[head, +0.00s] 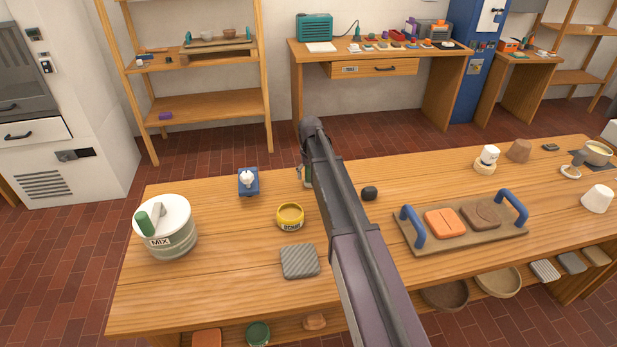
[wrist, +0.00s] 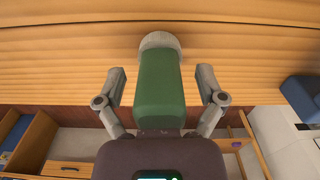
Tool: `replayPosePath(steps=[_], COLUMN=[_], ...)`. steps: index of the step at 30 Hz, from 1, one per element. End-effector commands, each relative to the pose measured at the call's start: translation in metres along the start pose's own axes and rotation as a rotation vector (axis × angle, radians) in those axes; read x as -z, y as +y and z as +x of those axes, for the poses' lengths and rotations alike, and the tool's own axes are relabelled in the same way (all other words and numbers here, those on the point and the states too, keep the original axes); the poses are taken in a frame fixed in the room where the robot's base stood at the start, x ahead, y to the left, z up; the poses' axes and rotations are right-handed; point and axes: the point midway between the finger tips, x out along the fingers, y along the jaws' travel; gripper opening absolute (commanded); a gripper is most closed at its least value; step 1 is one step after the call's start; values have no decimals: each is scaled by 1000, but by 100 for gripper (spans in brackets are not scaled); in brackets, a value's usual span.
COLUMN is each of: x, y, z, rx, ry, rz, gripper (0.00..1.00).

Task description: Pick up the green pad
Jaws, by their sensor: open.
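The green pad, as far as I can tell, is the green block (wrist: 160,85) with a pale grey rounded end in the wrist view. It stands between the fingers of my gripper (wrist: 161,78). The fingers are open, one on each side, with a visible gap at both sides. In the head view my gripper (head: 307,176) is at the bench's far edge, mostly hidden behind my arm. Only a sliver of green shows there, so the block's contact with the bench is hard to tell.
On the wooden bench (head: 225,290) stand a MIX tub (head: 172,240) with a green stick, a yellow tin (head: 290,217), a grey ribbed block (head: 299,261), a blue stand (head: 248,181) with a white figure, and a dark lump (head: 369,193). A blue-handled tray (head: 455,240) lies right.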

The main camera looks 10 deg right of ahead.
Motion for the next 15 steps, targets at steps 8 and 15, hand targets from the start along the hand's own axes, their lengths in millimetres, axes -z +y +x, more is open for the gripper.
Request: replayPosePath(steps=[8,15], x=[0,0], y=[0,0], z=[0,0], rx=[0,0], ry=[0,0], rz=[0,0], gripper=[89,35])
